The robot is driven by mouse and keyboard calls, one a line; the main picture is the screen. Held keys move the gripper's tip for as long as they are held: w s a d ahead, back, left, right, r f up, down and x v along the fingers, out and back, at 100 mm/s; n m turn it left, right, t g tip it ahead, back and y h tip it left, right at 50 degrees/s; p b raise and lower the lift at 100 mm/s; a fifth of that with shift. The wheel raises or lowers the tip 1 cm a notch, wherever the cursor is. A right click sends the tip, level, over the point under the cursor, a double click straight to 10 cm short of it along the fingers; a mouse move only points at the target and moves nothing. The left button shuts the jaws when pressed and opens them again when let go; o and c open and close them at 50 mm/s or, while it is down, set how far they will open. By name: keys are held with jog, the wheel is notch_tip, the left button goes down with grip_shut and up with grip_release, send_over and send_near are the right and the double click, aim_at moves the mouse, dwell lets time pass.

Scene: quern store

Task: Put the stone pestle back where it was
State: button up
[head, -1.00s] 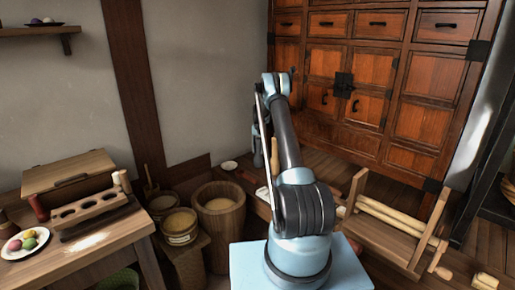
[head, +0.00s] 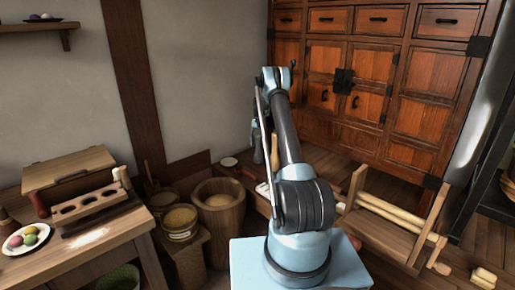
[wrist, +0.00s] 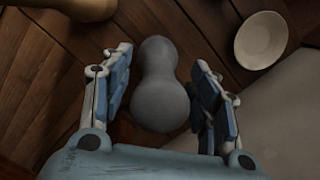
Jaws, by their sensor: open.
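The stone pestle (wrist: 160,85) is grey, rounded and waisted, with a broad lower end. In the wrist view it lies between the two fingers of my gripper (wrist: 162,62), which are open. A narrow gap shows on each side of it, so the fingers look apart from it. My gripper also shows in the head view (head: 258,150), partly behind my own arm; the pestle cannot be made out clearly there. The wrist view shows dark wooden boards beneath the pestle.
A small pale bowl (wrist: 263,40) is at upper right in the wrist view. A tan rounded object (wrist: 85,8) is at its top edge. In the head view, wooden tubs (head: 219,210), a table with a holed rack (head: 90,205) and a wooden frame (head: 385,225) stand around.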

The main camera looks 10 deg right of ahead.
jog(key=r, duration=0.6)
jog(key=w+r, duration=0.1)
jog(key=r, duration=0.3)
jog(key=shift+d, duration=0.2)
jog(key=s+r+n+t, duration=0.1)
jog(key=s+r, duration=1.5)
jog(key=r, duration=0.2)
jog(key=s+r+n+t, duration=0.1)
jog(key=s+r, duration=0.3)
jog(key=s, duration=0.6)
jog(key=s+r, duration=0.3)
jog(key=s, duration=0.6)
jog(key=s+f+n, duration=0.1)
jog(key=s+f, duration=0.2)
jog(key=s, duration=1.8)
jog(key=s+f+n+t, duration=0.1)
jog(key=s+f, duration=1.2)
jog(key=s, duration=0.4)
jog(key=shift+a+f+t, duration=0.3)
jog(key=shift+w, duration=0.1)
